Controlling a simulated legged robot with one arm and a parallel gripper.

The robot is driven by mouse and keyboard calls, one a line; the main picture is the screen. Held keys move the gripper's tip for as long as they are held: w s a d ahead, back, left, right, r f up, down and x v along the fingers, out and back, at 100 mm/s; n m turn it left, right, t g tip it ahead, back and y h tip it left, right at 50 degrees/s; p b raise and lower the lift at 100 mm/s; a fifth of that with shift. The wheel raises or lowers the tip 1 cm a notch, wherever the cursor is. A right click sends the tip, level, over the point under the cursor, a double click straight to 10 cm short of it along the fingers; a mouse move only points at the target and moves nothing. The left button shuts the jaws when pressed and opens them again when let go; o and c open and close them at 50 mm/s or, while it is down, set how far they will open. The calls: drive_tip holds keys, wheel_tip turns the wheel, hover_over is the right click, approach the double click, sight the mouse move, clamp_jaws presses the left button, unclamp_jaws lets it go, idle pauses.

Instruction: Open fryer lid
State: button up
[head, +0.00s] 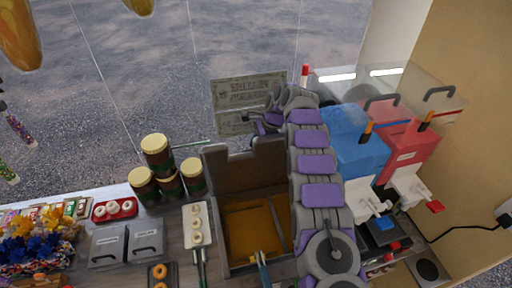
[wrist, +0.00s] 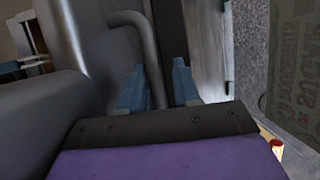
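The fryer (head: 222,262) stands open-topped in the middle of the head view, with golden oil inside. A dark panel (head: 240,172), apparently its lid, stands upright at its far side. My gripper (head: 258,122) is at the top of that panel, with its fingers small and partly hidden by my arm. In the wrist view, my gripper's two blue-grey fingers (wrist: 157,88) are apart. A bent grey metal rod (wrist: 130,18), apparently the lid handle, runs down between them. I cannot tell whether the fingers touch it. My arm hides the fryer's right side.
Brown jars with cream lids (head: 157,155) stand left of the fryer. A tray of pale doughnuts (head: 196,225) lies beside it. Blue (head: 357,140) and red (head: 405,150) machines stand right of my arm. A printed sign (head: 248,90) stands behind the gripper.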

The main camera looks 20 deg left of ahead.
drive_tip(key=shift+o, duration=0.5)
drive_tip(key=shift+f, duration=0.35)
drive_tip(key=shift+s+d, duration=0.1)
drive_tip(key=shift+r, duration=0.1)
